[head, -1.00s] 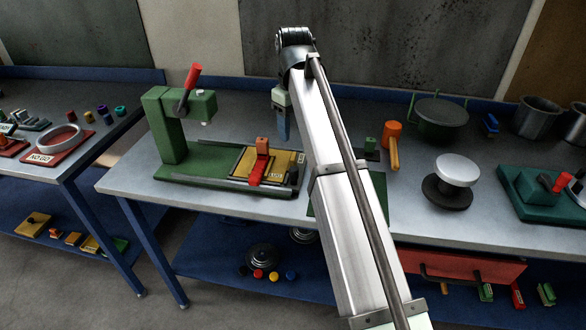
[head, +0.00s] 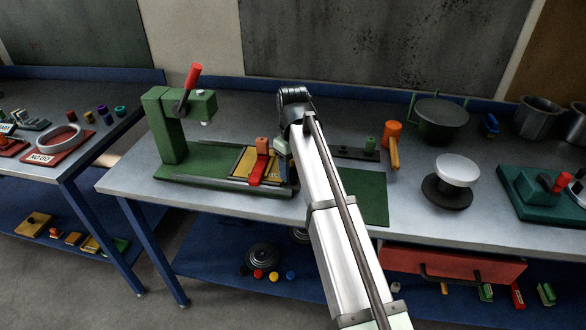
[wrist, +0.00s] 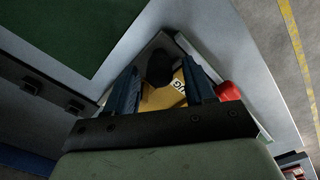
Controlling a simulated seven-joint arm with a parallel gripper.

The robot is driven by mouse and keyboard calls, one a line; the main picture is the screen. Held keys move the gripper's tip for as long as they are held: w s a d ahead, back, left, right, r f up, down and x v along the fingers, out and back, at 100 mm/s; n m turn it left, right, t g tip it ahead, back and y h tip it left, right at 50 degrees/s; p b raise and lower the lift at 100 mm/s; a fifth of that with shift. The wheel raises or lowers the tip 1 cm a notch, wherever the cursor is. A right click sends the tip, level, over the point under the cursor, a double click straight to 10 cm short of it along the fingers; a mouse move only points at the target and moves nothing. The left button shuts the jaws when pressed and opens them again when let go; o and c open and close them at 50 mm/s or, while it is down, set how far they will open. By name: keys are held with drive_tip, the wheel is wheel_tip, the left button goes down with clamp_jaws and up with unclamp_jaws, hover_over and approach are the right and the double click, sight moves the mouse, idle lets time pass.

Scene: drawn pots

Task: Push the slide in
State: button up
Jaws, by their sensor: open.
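The slide is a yellow plate (head: 245,163) in a dark frame, on the green base of the lever press (head: 172,130) at the left of the bench. My gripper (wrist: 160,70) is open at the slide's right end. In the wrist view its two fingers straddle a dark rounded knob (wrist: 160,67), with the yellow plate (wrist: 165,98) behind, partly hidden. I cannot tell whether the fingers touch anything. In the head view the fingers are mostly hidden by my arm.
A green mat (head: 368,197) lies right of the press. A white-topped round stand (head: 457,170) is farther right. The bench front edge is close to the slide.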

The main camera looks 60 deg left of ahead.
drive_tip(key=shift+f, duration=0.3)
drive_tip(key=shift+c, duration=0.2)
clamp_jaws()
idle(0.3)
